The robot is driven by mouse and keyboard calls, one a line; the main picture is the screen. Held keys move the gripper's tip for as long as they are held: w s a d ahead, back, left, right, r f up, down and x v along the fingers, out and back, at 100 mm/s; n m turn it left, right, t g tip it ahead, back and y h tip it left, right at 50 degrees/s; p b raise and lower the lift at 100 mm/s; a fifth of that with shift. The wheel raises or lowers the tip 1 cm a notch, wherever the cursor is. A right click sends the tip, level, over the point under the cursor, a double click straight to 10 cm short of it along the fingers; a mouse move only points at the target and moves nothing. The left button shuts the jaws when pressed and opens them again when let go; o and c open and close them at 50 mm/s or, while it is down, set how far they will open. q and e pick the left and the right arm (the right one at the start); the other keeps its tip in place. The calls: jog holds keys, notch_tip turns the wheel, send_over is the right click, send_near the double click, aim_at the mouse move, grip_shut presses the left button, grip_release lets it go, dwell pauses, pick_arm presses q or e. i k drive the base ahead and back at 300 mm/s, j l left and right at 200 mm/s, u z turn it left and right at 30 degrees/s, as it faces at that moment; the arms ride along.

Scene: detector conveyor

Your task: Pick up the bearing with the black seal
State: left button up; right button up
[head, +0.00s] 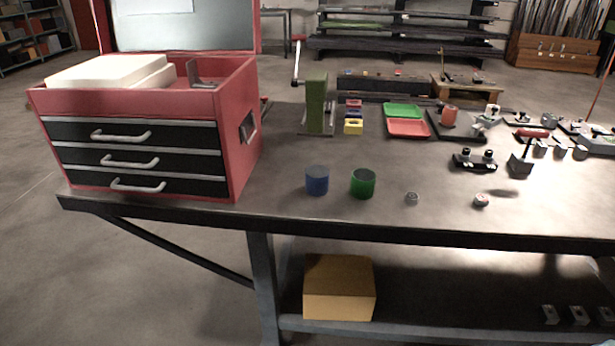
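Two small round bearing-like parts lie near the front edge of the workbench. One grey part (412,198) lies right of the green cylinder. Neither of my grippers is in view.
A blue cylinder (317,180) and a green cylinder (363,183) stand left of the small parts. A red tool chest (247,95) fills the bench's left end. Green (403,111) and red (408,128) trays lie behind. Fixtures crowd the right; the bench around the small parts is clear.

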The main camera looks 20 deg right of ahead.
aim_at(410, 198)
jog(key=z, duration=1.4)
jog(key=i+l+u, duration=0.1)
jog(key=l, duration=0.25)
jog(key=i+l+u, duration=0.1)
jog(key=l, duration=0.3)
jog(key=i+l+u, duration=0.1)
jog(key=l, duration=0.3)
jog(key=i+l+u, duration=0.1)
jog(key=i+l, duration=0.15)
jog(key=l, duration=0.15)
